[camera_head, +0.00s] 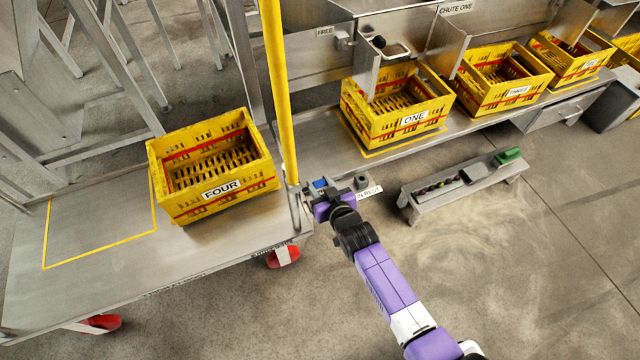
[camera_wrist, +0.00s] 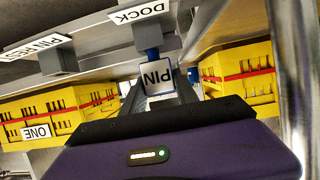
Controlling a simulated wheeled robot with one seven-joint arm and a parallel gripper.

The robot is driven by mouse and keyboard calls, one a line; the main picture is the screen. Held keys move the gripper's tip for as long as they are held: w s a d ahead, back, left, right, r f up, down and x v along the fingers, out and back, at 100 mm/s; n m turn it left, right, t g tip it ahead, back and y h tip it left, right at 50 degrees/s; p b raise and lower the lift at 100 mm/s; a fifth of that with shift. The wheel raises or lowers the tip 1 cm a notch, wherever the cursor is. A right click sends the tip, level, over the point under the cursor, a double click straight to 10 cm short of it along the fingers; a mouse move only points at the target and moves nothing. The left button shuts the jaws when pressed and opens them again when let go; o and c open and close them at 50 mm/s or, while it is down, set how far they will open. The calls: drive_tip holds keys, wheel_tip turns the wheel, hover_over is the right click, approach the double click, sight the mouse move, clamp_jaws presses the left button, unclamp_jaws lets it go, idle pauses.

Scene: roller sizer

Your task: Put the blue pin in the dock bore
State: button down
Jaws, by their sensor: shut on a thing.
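My gripper (camera_head: 328,203) is at the corner of the cart, beside the yellow post. It is shut on the blue pin (camera_wrist: 152,54), which carries a white PIN label (camera_wrist: 157,76). The pin's blue part also shows in the head view (camera_head: 320,183). In the wrist view the DOCK sign (camera_wrist: 138,12) is just above a grey block (camera_wrist: 148,36), and the blue end of the pin lines up with that block. The bore itself is hidden. I cannot tell whether the pin is inside it or only in front of it.
The pin rest block (camera_head: 361,181) with its label (camera_head: 370,192) is just right of my gripper. Crate FOUR (camera_head: 222,189) stands on the cart at left, crate ONE (camera_head: 414,119) on the shelf. A yellow post (camera_head: 277,90) rises close by. A low bench (camera_head: 463,187) stands to the right.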

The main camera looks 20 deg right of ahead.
drive_tip(key=shift+f+b, duration=0.5)
drive_tip(key=shift+f, duration=0.1)
drive_tip(key=c, duration=0.9)
unclamp_jaws()
drive_tip(key=shift+o, duration=0.2)
drive_tip(key=p+v, duration=0.3)
drive_tip(key=v, duration=0.5)
drive_tip(key=shift+p, duration=0.3)
drive_tip(key=shift+w+r, duration=0.1)
drive_tip(key=shift+w, duration=0.05)
